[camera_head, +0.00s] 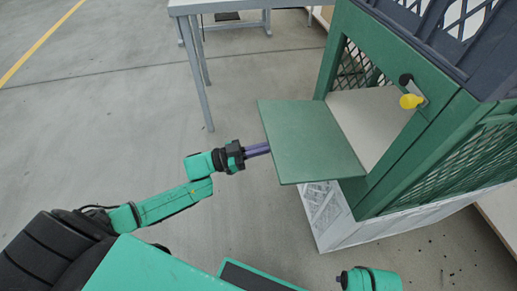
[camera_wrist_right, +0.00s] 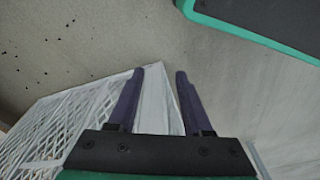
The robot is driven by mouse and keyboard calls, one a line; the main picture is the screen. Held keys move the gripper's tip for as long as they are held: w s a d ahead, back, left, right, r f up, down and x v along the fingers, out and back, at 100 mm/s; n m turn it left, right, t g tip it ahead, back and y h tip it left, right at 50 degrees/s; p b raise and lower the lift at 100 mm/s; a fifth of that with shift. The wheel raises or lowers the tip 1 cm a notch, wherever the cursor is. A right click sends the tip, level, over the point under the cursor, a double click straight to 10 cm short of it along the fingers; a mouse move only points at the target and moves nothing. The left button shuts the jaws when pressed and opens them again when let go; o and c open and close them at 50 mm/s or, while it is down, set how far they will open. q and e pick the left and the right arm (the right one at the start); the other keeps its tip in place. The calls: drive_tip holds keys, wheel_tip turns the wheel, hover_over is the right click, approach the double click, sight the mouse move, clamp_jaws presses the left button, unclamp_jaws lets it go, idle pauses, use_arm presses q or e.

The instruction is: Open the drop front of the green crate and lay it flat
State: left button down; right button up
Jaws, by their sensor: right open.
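The green crate (camera_head: 355,22) stands at the right in the head view, its front opening uncovered. Its drop front (camera_head: 310,140), a flat green panel, sticks out from the opening's lower edge towards the left and looks about level. My left gripper (camera_head: 268,148) has its purple fingers at the panel's outer left edge; whether they touch it or reach under it I cannot tell, nor whether they are open. In the right wrist view my right gripper (camera_wrist_right: 160,74) is open and empty, its fingers spread above a white lattice crate (camera_wrist_right: 75,110).
A dark crate (camera_head: 450,40) is stacked on top, and the white lattice crate (camera_head: 330,222) is below. A grey table (camera_head: 235,5) stands behind. The floor at the left is clear.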

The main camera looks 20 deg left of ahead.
use_arm(q)
drive_tip(key=shift+f, duration=0.15)
use_arm(e)
drive_tip(key=shift+f, duration=0.1)
wheel_tip(320, 180, up, 8)
drive_tip(key=w+a+b, duration=0.1)
drive_tip(key=a+b, duration=0.1)
drive_tip(key=b, duration=0.4)
use_arm(q)
wheel_tip(320, 180, down, 5)
drive_tip(key=shift+w+d+r+t+h+b, duration=0.1)
drive_tip(key=shift+t+h+b, duration=0.3)
drive_tip(key=shift+h+b, duration=0.25)
drive_tip(key=shift+w+d+f+t+h+b, duration=0.1)
drive_tip(key=shift+t+h+b, duration=0.3)
drive_tip(key=shift+h+b, duration=0.2)
use_arm(e)
drive_tip(key=w+a+f+n+t+y, duration=0.1)
drive_tip(key=w+a+f+t+y, duration=0.1)
drive_tip(key=a, duration=0.6)
drive_tip(key=w+t+y, duration=0.1)
drive_tip(key=w+t, duration=0.1)
drive_tip(key=t, duration=0.1)
drive_tip(key=shift+w+f+y, duration=0.2)
drive_tip(key=shift+f+y, duration=0.1)
drive_tip(key=shift+y, duration=0.1)
